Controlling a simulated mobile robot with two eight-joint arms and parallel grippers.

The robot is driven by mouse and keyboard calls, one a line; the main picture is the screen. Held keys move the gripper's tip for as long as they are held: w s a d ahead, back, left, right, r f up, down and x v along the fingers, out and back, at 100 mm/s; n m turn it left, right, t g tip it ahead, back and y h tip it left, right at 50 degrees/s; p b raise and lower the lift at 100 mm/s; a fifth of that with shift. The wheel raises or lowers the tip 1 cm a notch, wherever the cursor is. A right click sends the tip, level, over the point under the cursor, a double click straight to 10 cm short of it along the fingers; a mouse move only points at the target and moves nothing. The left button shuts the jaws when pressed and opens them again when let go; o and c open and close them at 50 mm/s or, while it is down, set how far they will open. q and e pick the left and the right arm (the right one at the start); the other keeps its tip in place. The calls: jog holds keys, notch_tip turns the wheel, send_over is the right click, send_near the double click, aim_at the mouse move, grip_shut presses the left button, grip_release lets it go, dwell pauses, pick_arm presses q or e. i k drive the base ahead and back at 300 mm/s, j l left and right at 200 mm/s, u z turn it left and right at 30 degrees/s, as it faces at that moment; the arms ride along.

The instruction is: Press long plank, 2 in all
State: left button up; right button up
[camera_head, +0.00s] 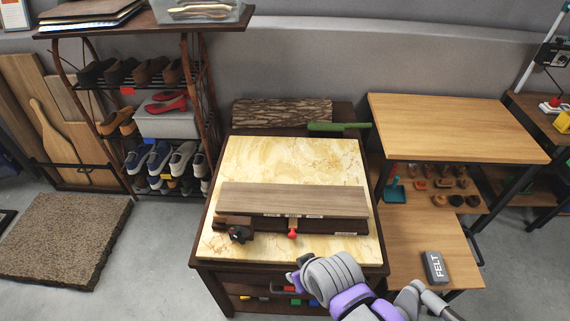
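A long grey-brown wooden plank (290,199) lies crosswise on a dark wooden fixture (341,226) on a pale marbled tabletop (290,158). The fixture has small labels along its front, a black knob (239,235) at the left and a red-tipped handle (292,233) in the middle. One purple and grey arm of mine, which looks like the right, comes in at the bottom. Its end (303,271) is by the table's front edge, apart from the plank. I cannot make out its fingers. My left gripper is not in view.
A shoe rack (187,134) stands left. Wooden tables (455,125) stand right, with a block marked FELT (435,267). The marbled top is clear behind the plank.

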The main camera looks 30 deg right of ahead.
aim_at(287, 201)
jog(key=z, duration=0.95)
jog(key=k+l, duration=0.05)
jog(key=l, duration=0.05)
